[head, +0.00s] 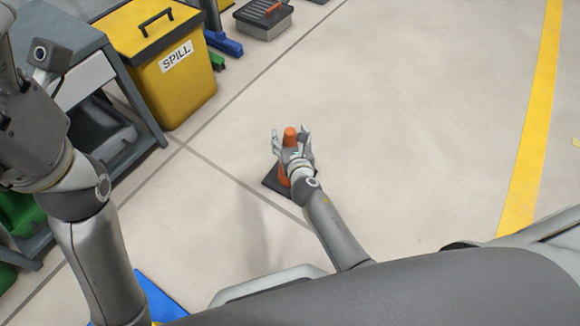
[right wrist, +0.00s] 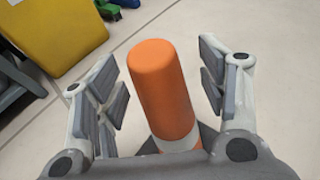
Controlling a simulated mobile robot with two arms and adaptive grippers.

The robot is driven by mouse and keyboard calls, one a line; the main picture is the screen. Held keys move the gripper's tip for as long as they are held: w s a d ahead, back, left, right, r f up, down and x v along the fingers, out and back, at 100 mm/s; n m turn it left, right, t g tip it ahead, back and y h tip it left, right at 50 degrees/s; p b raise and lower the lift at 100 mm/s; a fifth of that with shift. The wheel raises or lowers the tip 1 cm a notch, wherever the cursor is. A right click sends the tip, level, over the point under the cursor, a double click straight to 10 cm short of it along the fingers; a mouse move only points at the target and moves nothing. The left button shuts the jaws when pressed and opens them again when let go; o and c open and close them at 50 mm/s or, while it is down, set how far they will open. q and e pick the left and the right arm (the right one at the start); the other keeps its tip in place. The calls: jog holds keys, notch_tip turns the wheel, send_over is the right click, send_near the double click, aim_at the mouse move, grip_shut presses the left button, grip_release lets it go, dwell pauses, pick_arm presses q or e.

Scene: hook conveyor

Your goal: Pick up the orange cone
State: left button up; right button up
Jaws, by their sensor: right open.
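The orange cone (head: 290,136) stands upright on its dark square base on the floor, in the middle of the head view. My right gripper (head: 293,140) is at the cone, with its fingers on either side of the upper part. In the right wrist view the orange cone (right wrist: 163,85) rises between the open fingers of my right gripper (right wrist: 160,95). A gap shows between the cone and the fingers on each side. A white band shows low on the cone, and part of its base is hidden by the gripper.
A yellow spill bin (head: 180,85) stands at the upper left beside a grey cart (head: 80,35). A grey toolbox (head: 262,22) with an orange handle sits at the top. A yellow floor line (head: 530,120) runs down the right. The floor around the cone is clear.

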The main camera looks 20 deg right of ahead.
jog(key=shift+c, duration=0.2)
grip_shut()
jog(key=shift+r, duration=0.1)
jog(key=shift+r, duration=0.1)
